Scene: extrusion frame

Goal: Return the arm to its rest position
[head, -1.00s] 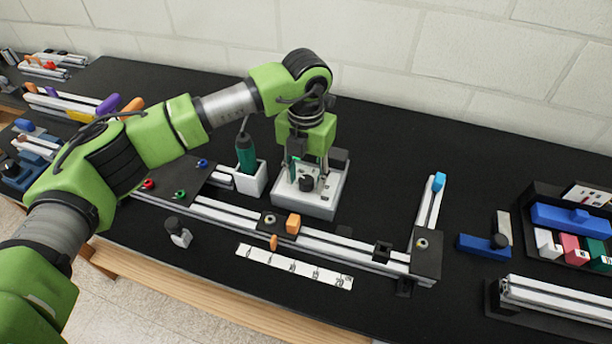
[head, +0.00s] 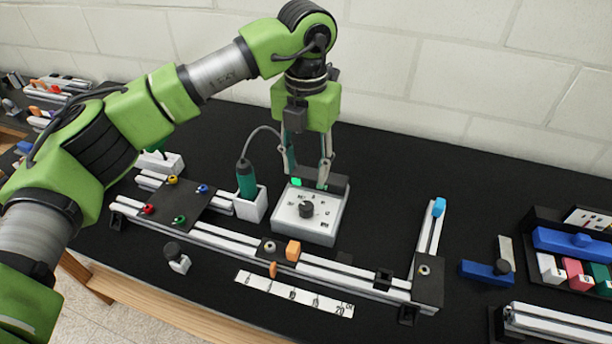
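My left arm reaches in from the left, and its gripper (head: 307,184) points down above the back part of a white box (head: 318,227) with a black dial (head: 306,209). The two fingers are spread apart with nothing seen between them. The fingertips appear above and behind the dial, clear of it. A green lit patch (head: 297,182) shows on the box's dark back part near the left finger. My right gripper is not in view.
A green corded tool (head: 247,178) stands in a white holder (head: 252,204) close left of the box. An aluminium extrusion frame (head: 335,270) lies in front. A dark tray (head: 530,212) with coloured blocks is at right.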

